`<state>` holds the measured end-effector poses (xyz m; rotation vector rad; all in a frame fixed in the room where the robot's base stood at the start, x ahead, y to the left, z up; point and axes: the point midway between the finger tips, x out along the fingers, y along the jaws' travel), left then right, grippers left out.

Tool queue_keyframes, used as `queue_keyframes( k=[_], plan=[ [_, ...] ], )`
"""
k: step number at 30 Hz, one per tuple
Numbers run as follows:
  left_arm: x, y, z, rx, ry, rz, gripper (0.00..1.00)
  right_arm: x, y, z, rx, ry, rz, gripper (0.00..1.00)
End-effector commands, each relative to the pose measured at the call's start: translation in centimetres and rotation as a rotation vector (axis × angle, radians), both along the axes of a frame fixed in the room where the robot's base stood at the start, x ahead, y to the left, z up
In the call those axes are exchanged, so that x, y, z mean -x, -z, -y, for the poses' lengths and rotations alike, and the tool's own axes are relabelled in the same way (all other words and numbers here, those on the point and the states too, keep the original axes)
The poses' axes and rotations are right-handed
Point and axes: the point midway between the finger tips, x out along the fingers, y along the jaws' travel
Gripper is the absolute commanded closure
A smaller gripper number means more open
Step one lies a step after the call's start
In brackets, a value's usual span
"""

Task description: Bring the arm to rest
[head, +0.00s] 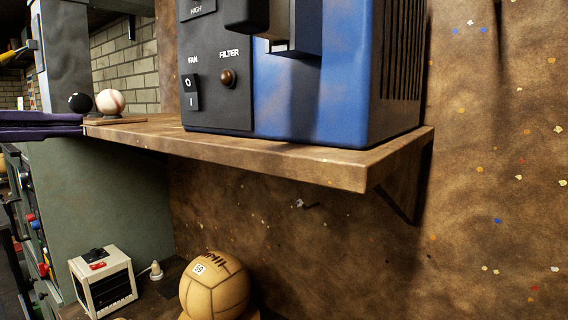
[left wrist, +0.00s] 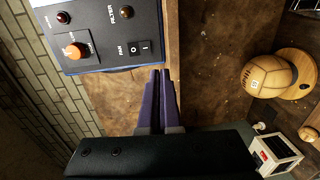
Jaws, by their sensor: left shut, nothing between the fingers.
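My left gripper (head: 80,124) comes in from the left edge of the head view, at about the height of the wooden shelf. Its purple fingers lie together with nothing between them. In the left wrist view the fingers (left wrist: 160,98) are also shut and empty, beside the shelf edge. A black ball (head: 80,102) and a white baseball (head: 110,102) sit on a small wooden board (head: 125,120) just beyond the fingertips. My right gripper is in neither view.
A blue machine (head: 325,95) with a fan switch stands on the shelf (head: 300,158). Below are a tan leather ball (head: 214,288) with a number tag, a white box (head: 105,282) and a green-grey panel (head: 110,200). A speckled brown wall (head: 490,180) fills the right.

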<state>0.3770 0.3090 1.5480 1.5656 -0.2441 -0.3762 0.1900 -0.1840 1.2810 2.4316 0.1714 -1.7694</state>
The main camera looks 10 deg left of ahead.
Motion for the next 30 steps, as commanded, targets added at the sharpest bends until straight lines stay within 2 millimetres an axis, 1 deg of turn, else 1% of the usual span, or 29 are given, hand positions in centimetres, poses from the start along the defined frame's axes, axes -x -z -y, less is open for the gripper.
queue_keyframes(
  k=[2, 4, 5, 8, 9, 11, 12, 14, 15, 18, 21, 23, 24, 25, 30],
  plan=[
    [0.1, 0.8, 0.3, -0.022, 0.005, -0.013, 1.00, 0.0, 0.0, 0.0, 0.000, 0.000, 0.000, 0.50],
    [0.3, 2.7, 1.2, -0.089, 0.023, -0.047, 1.00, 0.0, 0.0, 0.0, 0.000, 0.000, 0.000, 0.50],
    [0.5, 4.0, 1.8, -0.134, 0.035, -0.068, 1.00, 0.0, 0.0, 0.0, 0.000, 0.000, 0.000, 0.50],
    [2.0, 9.8, 4.4, -0.350, 0.113, -0.166, 1.00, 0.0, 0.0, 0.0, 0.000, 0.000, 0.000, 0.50],
    [3.1, 12.6, 5.7, -0.464, 0.164, -0.213, 1.00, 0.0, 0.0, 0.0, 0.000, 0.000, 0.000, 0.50],
    [5.3, 16.8, 7.6, -0.645, 0.257, -0.281, 1.00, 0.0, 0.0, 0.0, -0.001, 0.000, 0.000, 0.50],
    [6.9, 19.1, 8.8, -0.766, 0.325, -0.319, 1.00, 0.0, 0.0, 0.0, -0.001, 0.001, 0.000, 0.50],
    [9.3, 21.9, 10.1, -0.928, 0.425, -0.368, 1.00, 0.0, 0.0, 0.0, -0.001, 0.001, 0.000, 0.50],
    [10.8, 23.3, 10.8, -1.025, 0.488, -0.394, 1.00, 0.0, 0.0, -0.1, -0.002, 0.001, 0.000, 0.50],
    [14.2, 25.5, 12.0, -1.227, 0.633, -0.447, 1.00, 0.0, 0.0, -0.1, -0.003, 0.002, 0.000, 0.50],
    [17.1, 26.5, 12.8, -1.390, 0.763, -0.491, 1.00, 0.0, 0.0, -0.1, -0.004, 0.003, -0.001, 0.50],
    [18.8, 26.6, 13.1, -1.474, 0.838, -0.518, 1.00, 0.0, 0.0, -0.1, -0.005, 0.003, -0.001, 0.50],
    [18.9, 24.4, 12.9, -1.496, 0.847, -0.524, 1.00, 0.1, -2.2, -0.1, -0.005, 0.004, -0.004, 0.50],
    [18.8, 22.9, 12.7, -1.495, 0.843, -0.523, 1.00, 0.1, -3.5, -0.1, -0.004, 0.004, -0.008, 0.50],
    [18.8, 17.6, 12.6, -1.495, 0.840, -0.524, 1.00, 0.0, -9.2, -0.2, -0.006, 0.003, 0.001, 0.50]
  ],
)
